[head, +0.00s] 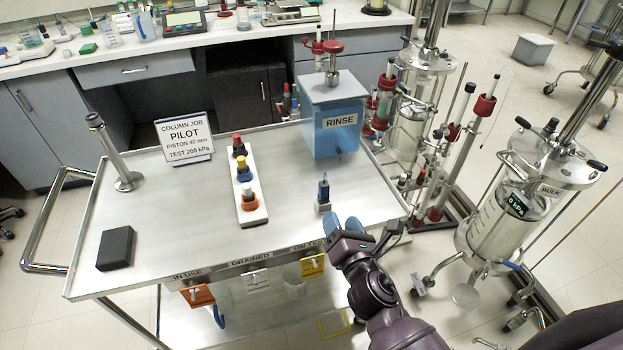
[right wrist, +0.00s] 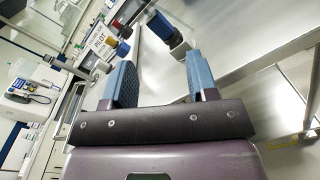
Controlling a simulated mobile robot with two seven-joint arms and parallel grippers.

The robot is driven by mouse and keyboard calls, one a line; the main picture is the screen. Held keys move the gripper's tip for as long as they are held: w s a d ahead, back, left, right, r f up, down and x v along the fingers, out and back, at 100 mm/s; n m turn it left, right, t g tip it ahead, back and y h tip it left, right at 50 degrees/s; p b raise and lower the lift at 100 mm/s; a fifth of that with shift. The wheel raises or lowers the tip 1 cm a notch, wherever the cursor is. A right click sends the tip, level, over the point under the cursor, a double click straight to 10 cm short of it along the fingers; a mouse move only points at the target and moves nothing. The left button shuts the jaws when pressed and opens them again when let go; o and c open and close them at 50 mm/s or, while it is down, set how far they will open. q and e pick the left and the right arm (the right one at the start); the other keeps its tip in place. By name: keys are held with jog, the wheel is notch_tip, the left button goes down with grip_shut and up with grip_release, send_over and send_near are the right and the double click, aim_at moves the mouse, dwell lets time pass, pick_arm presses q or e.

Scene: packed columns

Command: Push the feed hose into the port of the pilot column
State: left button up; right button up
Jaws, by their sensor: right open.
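A small dark-blue fitting (head: 323,190) stands upright in a grey holder near the right edge of the steel cart. I cannot tell whether it is the feed hose's end. My right gripper (head: 342,226), with blue fingers, is open just in front of it at the cart's front edge. In the right wrist view a blue and black fitting (right wrist: 162,28) shows beyond and between the open fingers (right wrist: 150,75), apart from them. A smaller glass column (head: 408,128) stands behind the cart's right side; I cannot read a label on it. Its port is not clear. My left gripper is out of view.
The cart (head: 180,235) carries a white rack (head: 250,205) with coloured plugs, a blue RINSE tank (head: 335,135), a PILOT sign (head: 184,137), a metal post (head: 112,155) and a black block (head: 115,248). The BULK column (head: 500,220) stands right. The cart's middle left is clear.

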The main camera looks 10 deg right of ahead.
aim_at(325, 188)
jog(key=shift+w+a+r+n+y+p, duration=0.15)
jog(key=shift+w+a+n, duration=0.05)
jog(key=shift+w+n, duration=1.55)
jog(key=shift+w+a+r+n+y+p, duration=0.1)
jog(key=shift+w+a+n+y+p, duration=0.05)
jog(key=shift+w+n, duration=1.6)
jog(key=w, duration=0.3)
jog(key=shift+w+r, duration=0.1)
jog(key=shift+w, duration=0.65)
grip_shut()
